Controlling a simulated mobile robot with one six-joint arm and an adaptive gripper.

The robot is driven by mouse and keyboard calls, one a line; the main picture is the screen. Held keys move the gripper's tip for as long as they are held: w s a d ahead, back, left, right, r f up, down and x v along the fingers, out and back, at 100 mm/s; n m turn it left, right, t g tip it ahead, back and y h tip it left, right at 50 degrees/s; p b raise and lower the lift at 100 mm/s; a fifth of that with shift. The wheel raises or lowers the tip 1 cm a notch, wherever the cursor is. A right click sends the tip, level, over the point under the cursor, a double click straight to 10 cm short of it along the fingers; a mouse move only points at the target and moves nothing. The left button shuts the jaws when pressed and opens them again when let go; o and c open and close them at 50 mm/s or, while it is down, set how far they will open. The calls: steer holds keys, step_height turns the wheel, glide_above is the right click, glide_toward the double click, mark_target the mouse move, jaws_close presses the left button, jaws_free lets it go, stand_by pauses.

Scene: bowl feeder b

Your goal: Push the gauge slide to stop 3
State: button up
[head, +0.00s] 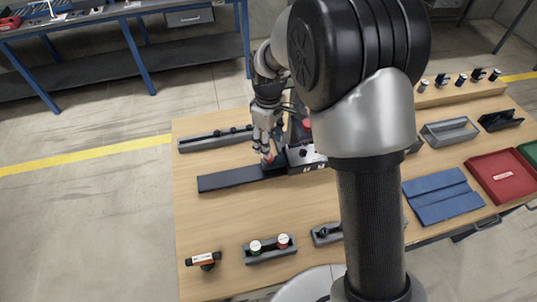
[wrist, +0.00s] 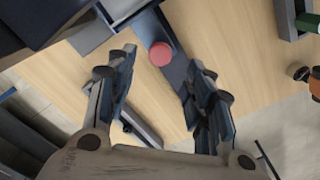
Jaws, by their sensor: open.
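A long dark flat rail (head: 232,179) lies across the left part of the wooden table in the head view. My gripper (head: 267,156) points down over the right end of that rail. In the wrist view a round red knob (wrist: 161,54) sits on a blue-grey strip (wrist: 176,76), which I take to be the same rail. My open fingers (wrist: 160,66) are on either side of the knob, with visible gaps; I cannot tell their height relative to it. The knob seems to be the handle of the gauge slide. No stop numbers can be read.
A grey rail-like tray (head: 208,143) lies behind. A grey holder (head: 269,252) with two capped pieces and an orange-labelled item (head: 203,259) are near the front. A blue mat (head: 440,197) and a red tray (head: 500,174) are at right. Bare table lies before the dark rail.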

step_height(320, 180, down, 6)
steer(key=shift+f+b, duration=0.1)
steer(key=shift+b, duration=0.4)
steer(key=shift+c, duration=0.2)
jaws_close()
stand_by(0.4)
